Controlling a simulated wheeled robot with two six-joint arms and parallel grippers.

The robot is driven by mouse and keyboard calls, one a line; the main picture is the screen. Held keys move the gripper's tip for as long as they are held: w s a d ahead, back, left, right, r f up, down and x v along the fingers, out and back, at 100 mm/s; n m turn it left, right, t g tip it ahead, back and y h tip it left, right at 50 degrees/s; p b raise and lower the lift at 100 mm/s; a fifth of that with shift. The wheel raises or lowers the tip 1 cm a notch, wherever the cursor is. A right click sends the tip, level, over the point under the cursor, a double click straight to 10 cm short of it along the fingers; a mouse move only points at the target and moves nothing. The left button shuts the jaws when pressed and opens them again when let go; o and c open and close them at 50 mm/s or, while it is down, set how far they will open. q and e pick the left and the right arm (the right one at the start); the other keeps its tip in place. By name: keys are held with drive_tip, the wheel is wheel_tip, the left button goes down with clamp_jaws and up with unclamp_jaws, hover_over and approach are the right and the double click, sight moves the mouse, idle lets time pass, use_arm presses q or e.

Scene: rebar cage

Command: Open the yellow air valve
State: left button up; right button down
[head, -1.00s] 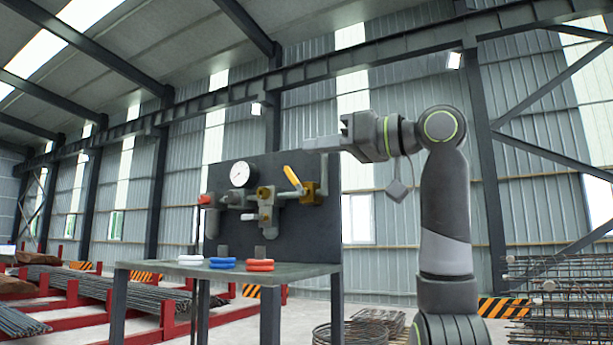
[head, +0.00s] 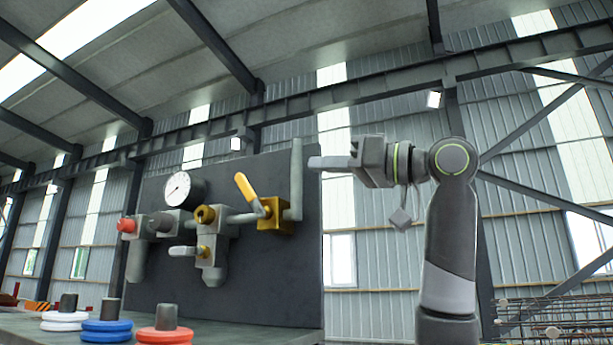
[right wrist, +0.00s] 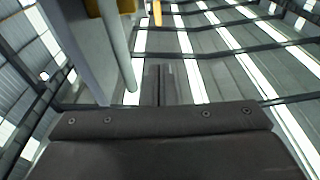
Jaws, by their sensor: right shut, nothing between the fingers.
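The yellow air valve has a yellow lever (head: 251,195) and a brass-yellow body (head: 276,213) on the dark panel in the head view. The lever slants up and to the left from the body. My right gripper (head: 312,163) is shut and empty, right of the valve and a little higher in the picture, pointing left. It looks apart from the lever. In the right wrist view the shut fingers (right wrist: 158,85) point up the picture, with the lever (right wrist: 157,12) at the top edge and part of the valve body (right wrist: 126,5) beside it. My left gripper is not in view.
A grey vertical pipe (head: 297,180) rises beside the valve, near my right fingers. A pressure gauge (head: 184,189), a red-capped fitting (head: 127,225) and other pipework share the panel (head: 265,275). White, blue and red rings (head: 164,337) on posts stand on the table below.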

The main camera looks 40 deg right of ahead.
drive_tip(key=p, duration=0.3)
approach(245, 179)
wheel_tip(245, 179, up, 4)
drive_tip(key=w, duration=0.2)
drive_tip(key=w+f, duration=0.1)
drive_tip(key=w+a+f+p, duration=0.1)
drive_tip(key=shift+w+a+f, duration=0.2)
drive_tip(key=shift+w+a, duration=0.1)
drive_tip(key=shift+w, duration=0.05)
drive_tip(key=shift+w+f, duration=0.3)
drive_tip(key=shift+w, duration=0.1)
drive_tip(key=shift+a, duration=0.1)
